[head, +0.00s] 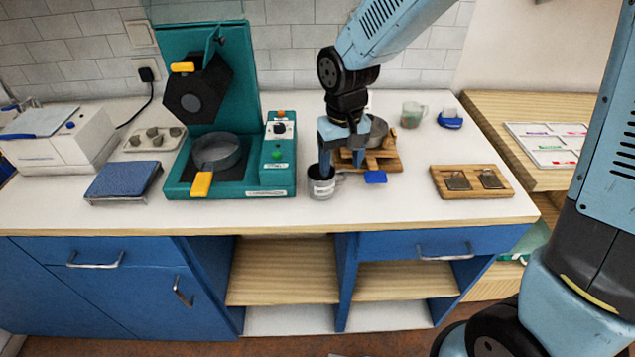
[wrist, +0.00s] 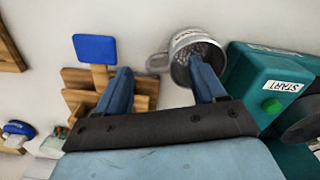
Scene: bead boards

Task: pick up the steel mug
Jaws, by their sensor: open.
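The steel mug (head: 321,187) stands upright on the white counter, just right of the teal machine, with its handle toward the right in the head view. In the wrist view the mug (wrist: 186,42) shows at the top with its handle to the left and speckled contents or texture inside. My gripper (head: 345,174) is open above it and points down. In the wrist view one finger of my gripper (wrist: 164,78) overlaps the mug's opening, and the other lies to the left, past the handle. I cannot tell whether either finger touches the mug.
A wooden stand (head: 385,162) with a blue-ended paddle (head: 375,177) is close on the right. The teal machine (head: 278,175) is close on the left. A wooden tray (head: 441,191) lies further right. Bare counter lies in front of the mug.

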